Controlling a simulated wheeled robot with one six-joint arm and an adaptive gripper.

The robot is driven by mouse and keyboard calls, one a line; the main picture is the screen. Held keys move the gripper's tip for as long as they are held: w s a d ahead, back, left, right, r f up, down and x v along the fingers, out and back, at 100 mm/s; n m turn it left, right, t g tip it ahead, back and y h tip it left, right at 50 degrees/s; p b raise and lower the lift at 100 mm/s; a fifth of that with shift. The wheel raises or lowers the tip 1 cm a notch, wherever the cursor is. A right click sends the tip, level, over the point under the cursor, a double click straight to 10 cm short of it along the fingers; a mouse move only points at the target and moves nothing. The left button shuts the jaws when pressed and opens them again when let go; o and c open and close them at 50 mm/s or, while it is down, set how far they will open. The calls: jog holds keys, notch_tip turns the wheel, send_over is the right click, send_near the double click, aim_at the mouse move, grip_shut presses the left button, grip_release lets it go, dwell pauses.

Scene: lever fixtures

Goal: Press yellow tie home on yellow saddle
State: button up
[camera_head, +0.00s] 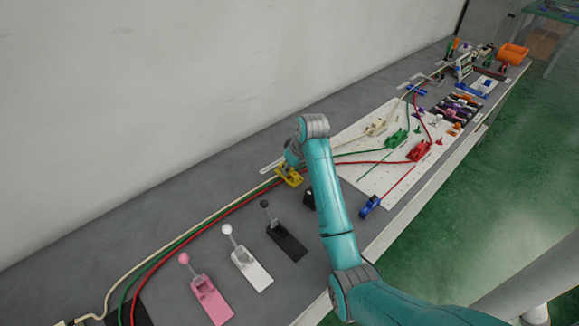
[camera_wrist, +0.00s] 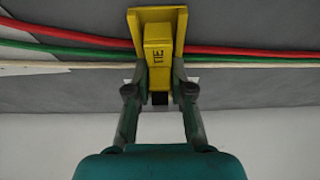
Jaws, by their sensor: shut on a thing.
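The yellow tie (camera_wrist: 157,55), a block marked TIE, sits within the yellow saddle (camera_wrist: 179,30) in the wrist view. My gripper (camera_wrist: 159,88) is shut on the tie, one finger on each side. In the head view the yellow saddle (camera_head: 292,181) is on the bench below my gripper (camera_head: 289,165), and the tie is largely hidden there. Red (camera_wrist: 75,37), green (camera_wrist: 60,50) and cream (camera_wrist: 60,66) cables run to the saddle and out the other side. I cannot tell how deep the tie sits.
Black (camera_head: 287,242), white (camera_head: 252,270) and pink (camera_head: 211,301) lever fixtures stand at the front left. A white board (camera_head: 350,165) with green (camera_head: 397,139) and red (camera_head: 420,151) fixtures lies to the right. A blue piece (camera_head: 369,206) is near the bench edge. The wall is behind.

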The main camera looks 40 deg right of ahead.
jog(key=shift+f, duration=0.15)
jog(key=o, duration=1.4)
jog(key=shift+r, duration=3.55)
jog(key=shift+f, duration=0.1)
